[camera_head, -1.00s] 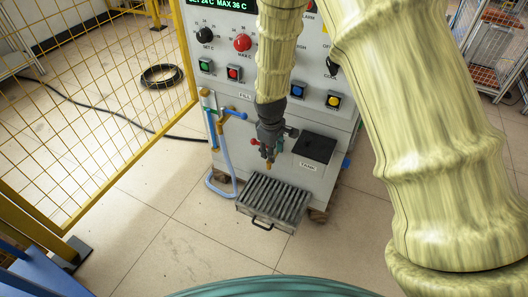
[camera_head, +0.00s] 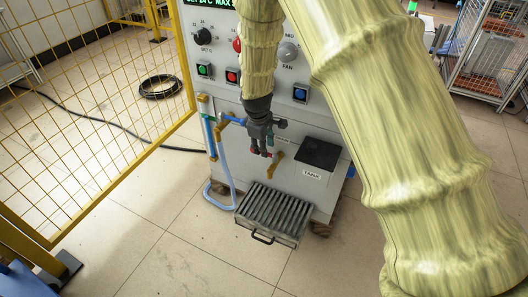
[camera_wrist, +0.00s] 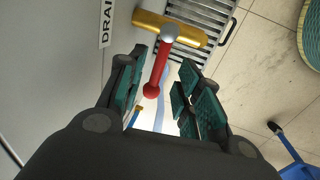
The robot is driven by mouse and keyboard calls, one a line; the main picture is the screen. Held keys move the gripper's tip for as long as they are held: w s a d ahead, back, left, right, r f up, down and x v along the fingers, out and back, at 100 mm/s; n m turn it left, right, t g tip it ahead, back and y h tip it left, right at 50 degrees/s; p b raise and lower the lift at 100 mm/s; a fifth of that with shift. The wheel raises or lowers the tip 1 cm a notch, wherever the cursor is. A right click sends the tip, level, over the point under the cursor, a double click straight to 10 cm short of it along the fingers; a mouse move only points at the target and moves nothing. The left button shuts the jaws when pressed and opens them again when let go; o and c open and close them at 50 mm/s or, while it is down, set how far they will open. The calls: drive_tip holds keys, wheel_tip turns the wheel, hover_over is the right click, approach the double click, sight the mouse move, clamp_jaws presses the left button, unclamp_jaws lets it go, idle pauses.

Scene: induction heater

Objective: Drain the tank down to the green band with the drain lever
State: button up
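The red drain lever (camera_wrist: 156,78) shows in the wrist view, running from a silver pivot on the brass drain pipe (camera_wrist: 170,29) back between my fingers. My gripper (camera_wrist: 160,92) is open, with a green-padded finger on each side of the lever and a visible gap to both. In the head view my gripper (camera_head: 262,150) is at the lever, left of the brass spout (camera_head: 276,162), and covers part of it. An upright tube with blue in it (camera_head: 210,135) stands at the cabinet's left. I cannot make out the green band or the level clearly.
A slatted metal drain tray (camera_head: 274,215) lies on the floor below the spout. The black tank lid (camera_head: 320,152) is right of my gripper. A pale hose (camera_head: 226,165) loops at the left. A yellow mesh fence (camera_head: 90,110) stands further left.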

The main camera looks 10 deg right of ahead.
drive_tip(key=shift+w+d+f, duration=0.1)
drive_tip(key=shift+f, duration=0.6)
drive_tip(key=shift+w+d+f, duration=0.1)
drive_tip(key=shift+f, duration=0.6)
clamp_jaws()
